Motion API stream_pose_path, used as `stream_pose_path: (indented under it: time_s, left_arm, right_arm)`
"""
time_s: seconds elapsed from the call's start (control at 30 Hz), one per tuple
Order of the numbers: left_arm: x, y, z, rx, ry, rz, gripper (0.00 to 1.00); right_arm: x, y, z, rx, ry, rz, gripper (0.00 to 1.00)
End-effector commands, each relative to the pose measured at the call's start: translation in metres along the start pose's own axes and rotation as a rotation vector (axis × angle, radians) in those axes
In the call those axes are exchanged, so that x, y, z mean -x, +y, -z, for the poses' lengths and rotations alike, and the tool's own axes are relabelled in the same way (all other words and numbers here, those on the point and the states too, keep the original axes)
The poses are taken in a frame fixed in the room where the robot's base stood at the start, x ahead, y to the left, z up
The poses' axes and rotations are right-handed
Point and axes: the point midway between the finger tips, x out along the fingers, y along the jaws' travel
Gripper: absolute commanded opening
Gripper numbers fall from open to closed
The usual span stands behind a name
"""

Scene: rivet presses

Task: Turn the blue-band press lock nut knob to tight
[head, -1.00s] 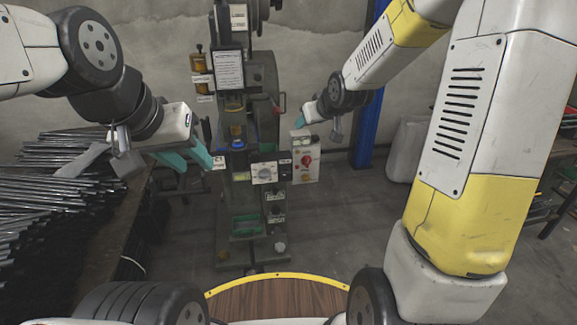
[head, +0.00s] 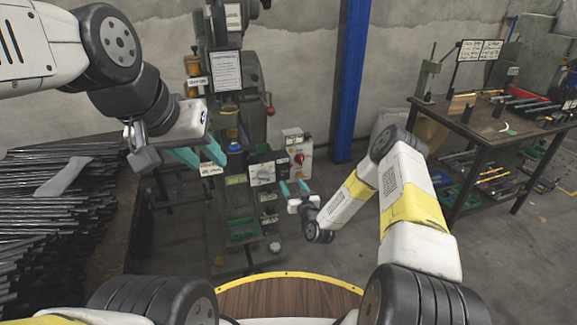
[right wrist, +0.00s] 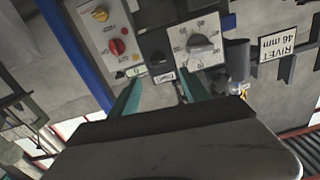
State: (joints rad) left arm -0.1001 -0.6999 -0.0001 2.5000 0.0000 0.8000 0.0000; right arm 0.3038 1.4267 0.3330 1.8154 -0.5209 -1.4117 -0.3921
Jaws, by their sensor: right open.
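The press (head: 232,110) stands ahead, with a blue band (head: 233,146) around its middle. Its white dial plate (head: 262,174) carries a round grey knob, seen larger in the right wrist view (right wrist: 200,44); I cannot read whether this is the lock nut knob or its setting. My right gripper (head: 294,184) is open and empty, low and just right of the dial plate. In the right wrist view its teal fingers (right wrist: 160,80) point toward the panel, left of the knob and apart from it. My left gripper (head: 209,163) is open and empty, left of the press.
A control box with a red knob (head: 299,158) sits right of the dial plate, above my right gripper. Black rods (head: 60,205) are piled on the left. A blue post (head: 349,80) stands behind, and a workbench (head: 480,125) stands at right.

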Motion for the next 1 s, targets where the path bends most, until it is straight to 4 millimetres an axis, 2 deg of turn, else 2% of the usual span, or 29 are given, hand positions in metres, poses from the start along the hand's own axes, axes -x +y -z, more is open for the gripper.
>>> stream_pose_path:
  time_s: [0.17,0.6,0.97,1.0]
  left_arm:
    - [0.0,0.0,0.0,0.0,0.0,0.0,0.36]
    - [0.0,0.0,0.0,0.0,0.0,0.0,0.36]
    - [0.0,0.0,0.0,0.0,0.0,0.0,0.36]
    - [0.0,0.0,0.0,0.0,0.0,0.0,0.36]
  right_arm:
    - [-0.005,-0.001,-0.005,-0.008,0.02,-0.011,0.55]
    - [-0.067,0.0,-0.004,-0.007,0.018,-0.01,0.55]
    - [-0.075,0.0,-0.004,-0.009,0.015,-0.01,0.55]
    - [-0.075,0.0,-0.004,-0.009,0.015,-0.01,0.51]
